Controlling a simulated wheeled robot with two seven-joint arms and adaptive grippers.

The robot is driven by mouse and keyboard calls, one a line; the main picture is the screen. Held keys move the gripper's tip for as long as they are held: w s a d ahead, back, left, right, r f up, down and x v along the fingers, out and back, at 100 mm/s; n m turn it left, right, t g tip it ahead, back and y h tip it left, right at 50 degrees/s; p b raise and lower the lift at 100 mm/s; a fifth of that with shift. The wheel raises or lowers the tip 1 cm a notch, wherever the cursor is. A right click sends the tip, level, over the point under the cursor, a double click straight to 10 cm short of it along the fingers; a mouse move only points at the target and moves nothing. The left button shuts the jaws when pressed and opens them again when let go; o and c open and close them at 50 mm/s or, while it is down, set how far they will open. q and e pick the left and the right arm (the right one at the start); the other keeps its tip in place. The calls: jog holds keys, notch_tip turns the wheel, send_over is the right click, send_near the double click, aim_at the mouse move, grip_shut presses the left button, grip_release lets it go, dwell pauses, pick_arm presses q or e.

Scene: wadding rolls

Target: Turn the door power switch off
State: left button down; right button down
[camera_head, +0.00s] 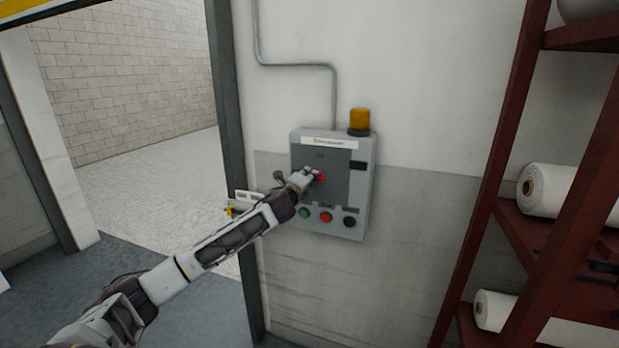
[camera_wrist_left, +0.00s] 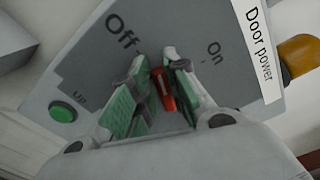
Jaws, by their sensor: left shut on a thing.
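The grey door power box (camera_head: 364,190) hangs on the wall, with a white label on top that reads "Door power" in the left wrist view (camera_wrist_left: 258,45). Its red switch handle (camera_wrist_left: 166,92) sits on the dark panel, near the words "Off" (camera_wrist_left: 122,30) and "On" (camera_wrist_left: 214,50). My left gripper (camera_head: 312,175) reaches the panel from the left and is shut on the red handle, a finger on each side. The fingers partly hide the handle, so its exact setting is hard to tell. My right gripper is not in view.
Green (camera_head: 304,212), red (camera_head: 326,217) and black (camera_head: 349,221) buttons sit just below the panel. An orange beacon (camera_head: 360,119) stands on the box. A dark red rack (camera_head: 487,190) with white rolls (camera_head: 548,190) is at right. A doorway opens at left.

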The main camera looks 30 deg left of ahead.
pick_arm(q)
jog(key=shift+a+f+n, duration=0.1)
jog(key=shift+f+n, duration=0.2)
jog(key=shift+n, duration=0.7)
jog(key=shift+f+n, duration=0.3)
jog(key=shift+n, duration=0.7)
jog(key=c, duration=1.4)
grip_release()
jog(key=shift+s, duration=0.2)
jog(key=shift+v, duration=5.8)
jog(key=shift+n, duration=0.3)
